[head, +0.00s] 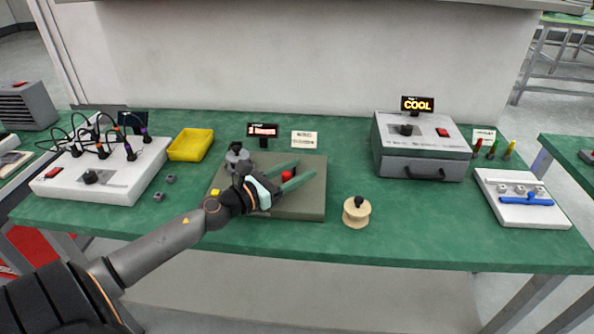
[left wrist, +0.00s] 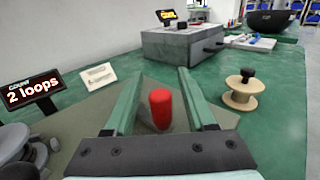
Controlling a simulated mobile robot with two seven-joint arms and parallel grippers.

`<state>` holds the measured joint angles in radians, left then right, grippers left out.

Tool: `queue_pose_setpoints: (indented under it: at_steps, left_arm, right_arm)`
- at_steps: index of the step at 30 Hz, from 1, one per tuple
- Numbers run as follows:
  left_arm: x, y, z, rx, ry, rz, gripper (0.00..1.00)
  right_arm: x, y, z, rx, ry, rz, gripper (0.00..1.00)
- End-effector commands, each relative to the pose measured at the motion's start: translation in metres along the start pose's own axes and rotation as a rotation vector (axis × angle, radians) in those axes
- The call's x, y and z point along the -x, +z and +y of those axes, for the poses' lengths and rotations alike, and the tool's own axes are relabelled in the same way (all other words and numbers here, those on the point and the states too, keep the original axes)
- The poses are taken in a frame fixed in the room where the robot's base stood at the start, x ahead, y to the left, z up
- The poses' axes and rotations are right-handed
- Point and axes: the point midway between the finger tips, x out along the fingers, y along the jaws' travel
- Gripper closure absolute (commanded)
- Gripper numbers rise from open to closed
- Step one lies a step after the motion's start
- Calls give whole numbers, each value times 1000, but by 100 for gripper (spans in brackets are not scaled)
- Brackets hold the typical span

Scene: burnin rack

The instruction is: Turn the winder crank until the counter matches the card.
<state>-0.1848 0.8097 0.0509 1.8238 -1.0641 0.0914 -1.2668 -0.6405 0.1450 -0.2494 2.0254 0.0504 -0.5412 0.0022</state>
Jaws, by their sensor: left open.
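The winder's base plate (head: 311,208) lies on the green bench, with a grey spool-like part (head: 237,155) at its left. The red crank knob (head: 287,175) stands between the open green fingers of my left gripper (head: 306,169). In the left wrist view the red knob (left wrist: 160,108) is upright between the fingers (left wrist: 158,74), with a gap on each side. The counter (left wrist: 33,96) reads "2 loops"; it stands behind the winder in the head view (head: 263,131). The white card (head: 305,140) is right of the counter; its print is too small to read. My right gripper is not in view.
A wooden spool (head: 356,213) stands right of the winder. A grey box with a "COOL" display (head: 423,150) is behind it. A yellow tray (head: 191,145) and a white cabled panel (head: 105,170) are left. A white valve board (head: 535,205) is far right.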

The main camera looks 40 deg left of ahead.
Motion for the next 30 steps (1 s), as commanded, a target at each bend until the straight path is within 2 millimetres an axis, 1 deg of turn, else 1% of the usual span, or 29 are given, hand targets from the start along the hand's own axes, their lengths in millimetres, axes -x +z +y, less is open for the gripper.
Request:
queue_pose_setpoints:
  at_steps: [5,8,11,17,24,30]
  left_arm:
    - [2,-1,0,1,0,1,44]
    - [8,-2,-1,2,-1,1,44]
    - [18,-3,-1,3,-1,3,44]
    - [47,-3,-1,4,1,3,44]
    - [88,-3,0,5,3,1,44]
    - [114,-1,0,2,1,1,44]
  right_arm:
    - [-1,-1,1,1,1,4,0]
    - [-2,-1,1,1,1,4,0]
    - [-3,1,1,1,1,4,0]
    - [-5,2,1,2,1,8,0]
    - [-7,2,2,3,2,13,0]
    - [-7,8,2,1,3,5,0]
